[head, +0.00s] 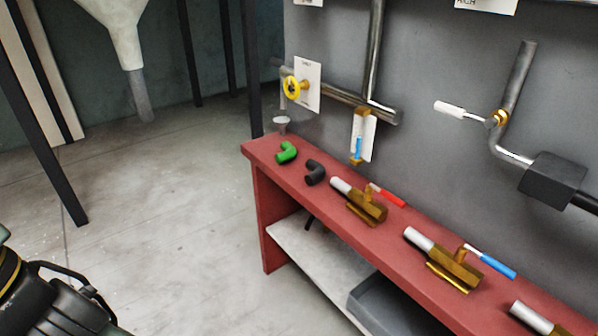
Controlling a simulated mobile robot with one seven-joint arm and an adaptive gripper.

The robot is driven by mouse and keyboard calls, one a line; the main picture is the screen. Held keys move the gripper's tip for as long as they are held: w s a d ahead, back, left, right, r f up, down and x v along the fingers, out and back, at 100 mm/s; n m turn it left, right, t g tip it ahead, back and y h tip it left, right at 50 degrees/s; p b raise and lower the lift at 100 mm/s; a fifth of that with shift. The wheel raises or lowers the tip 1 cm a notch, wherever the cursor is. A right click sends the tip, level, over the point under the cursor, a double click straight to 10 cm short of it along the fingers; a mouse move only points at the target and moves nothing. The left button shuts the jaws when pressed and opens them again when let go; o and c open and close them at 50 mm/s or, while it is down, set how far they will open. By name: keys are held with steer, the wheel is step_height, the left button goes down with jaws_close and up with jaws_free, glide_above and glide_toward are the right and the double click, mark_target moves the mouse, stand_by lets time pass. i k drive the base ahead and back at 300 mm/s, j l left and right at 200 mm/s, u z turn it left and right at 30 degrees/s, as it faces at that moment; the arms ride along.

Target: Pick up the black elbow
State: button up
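The black elbow (315,172) is a short dark bent pipe piece. It lies on the red bench (262,150) near its far left end. A green elbow (287,153) of similar shape lies just to its left, apart from it. A brass valve with a red lever (366,207) lies just to its right. Part of my own body shows at the lower left, dark with a yellow band. I cannot make out gripper fingers there.
A brass valve with a blue lever (455,262) lies further along the bench. A grey bin (385,308) is on the lower shelf. The floor left of the bench is clear.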

mark_target(318, 174)
steer(key=i+j+u, duration=0.1)
steer(key=i+j, duration=0.7)
steer(key=i, duration=0.1)
